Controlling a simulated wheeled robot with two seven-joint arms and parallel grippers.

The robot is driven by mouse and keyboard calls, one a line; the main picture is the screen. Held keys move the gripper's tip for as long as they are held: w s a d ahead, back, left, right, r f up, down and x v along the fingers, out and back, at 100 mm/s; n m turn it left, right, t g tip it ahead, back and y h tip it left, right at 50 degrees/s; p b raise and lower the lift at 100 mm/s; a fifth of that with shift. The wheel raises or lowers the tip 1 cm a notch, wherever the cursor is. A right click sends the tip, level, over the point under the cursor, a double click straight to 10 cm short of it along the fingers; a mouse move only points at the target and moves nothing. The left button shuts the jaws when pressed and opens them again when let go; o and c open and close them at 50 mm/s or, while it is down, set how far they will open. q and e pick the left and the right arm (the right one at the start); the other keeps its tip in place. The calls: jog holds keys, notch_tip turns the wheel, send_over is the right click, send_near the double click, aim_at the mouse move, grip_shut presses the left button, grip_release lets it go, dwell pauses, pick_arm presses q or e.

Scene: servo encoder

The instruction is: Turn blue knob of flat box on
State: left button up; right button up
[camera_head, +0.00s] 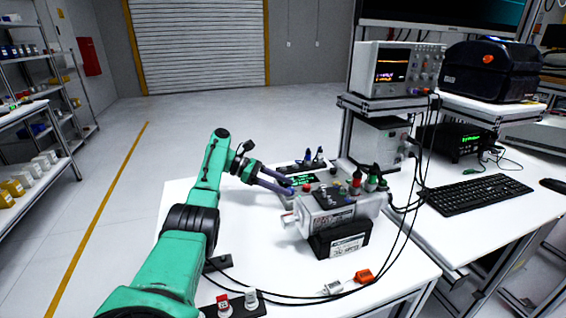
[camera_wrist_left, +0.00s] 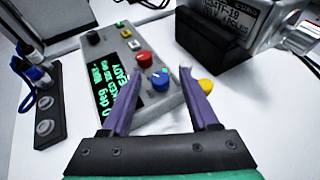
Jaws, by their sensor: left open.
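The flat box (camera_wrist_left: 118,68) lies on the white table and has a dark screen with green text. Its blue knob (camera_wrist_left: 160,80) sits in the left wrist view just beyond and between the two purple fingers of my left gripper (camera_wrist_left: 160,82). My right gripper is not in view.
A grey servo motor (camera_head: 325,212) with a black block stands close to the right of the flat box. A connector strip (camera_wrist_left: 48,105) with blue plugs lies to its left in the wrist view. Cables (camera_head: 405,230) cross the table's right side.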

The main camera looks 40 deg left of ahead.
pick_arm(q)
notch_tip(320, 180, up, 19)
jog(key=p, duration=0.3)
